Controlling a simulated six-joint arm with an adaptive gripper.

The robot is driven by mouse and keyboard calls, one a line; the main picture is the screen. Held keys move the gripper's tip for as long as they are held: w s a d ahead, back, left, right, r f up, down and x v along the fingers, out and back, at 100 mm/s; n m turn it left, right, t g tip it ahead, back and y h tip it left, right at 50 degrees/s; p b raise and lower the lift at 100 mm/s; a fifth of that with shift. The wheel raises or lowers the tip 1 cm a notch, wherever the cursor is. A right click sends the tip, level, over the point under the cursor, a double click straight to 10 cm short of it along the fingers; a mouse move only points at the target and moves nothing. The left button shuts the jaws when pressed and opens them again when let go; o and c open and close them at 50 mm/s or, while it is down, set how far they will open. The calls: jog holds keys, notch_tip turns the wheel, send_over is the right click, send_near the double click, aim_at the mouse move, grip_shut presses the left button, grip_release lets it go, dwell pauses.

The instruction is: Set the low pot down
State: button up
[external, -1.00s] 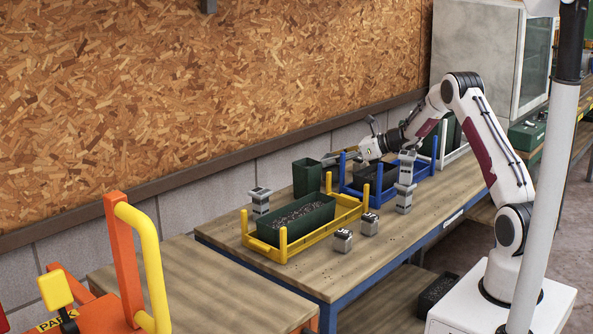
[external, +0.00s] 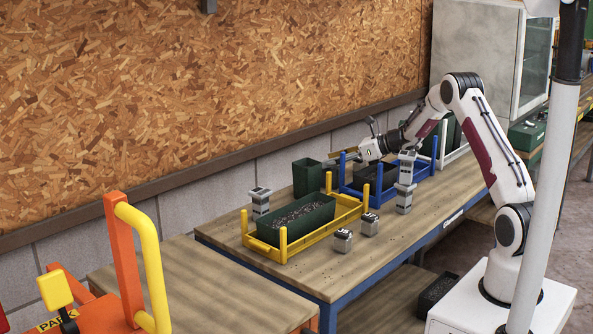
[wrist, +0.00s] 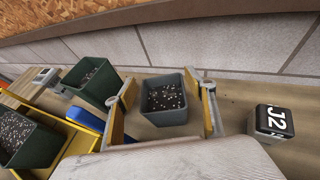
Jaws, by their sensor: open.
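The low pot (wrist: 165,103) is grey, square and filled with dark, speckled soil. In the wrist view it stands upright on the wooden bench between the fingers of my gripper (wrist: 163,90). The fingers are open, one on each side of the pot, with a visible gap at least on the right. In the external view my gripper (external: 335,159) is low at the back of the bench, near the wall. The low pot cannot be made out there.
A taller green pot (external: 307,177) stands left of my gripper. The yellow crate (external: 322,231) holds a long green planter (external: 297,219). The blue crate (external: 362,194) lies in front of my gripper. A block marked J2 (wrist: 271,121) stands right of the low pot.

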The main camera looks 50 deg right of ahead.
jog(key=shift+r, duration=0.4)
jog(key=shift+s+d+r, duration=0.15)
jog(key=shift+s+r, duration=0.05)
jog(key=shift+s, duration=0.05)
jog(key=v, duration=0.7)
dwell(0.3)
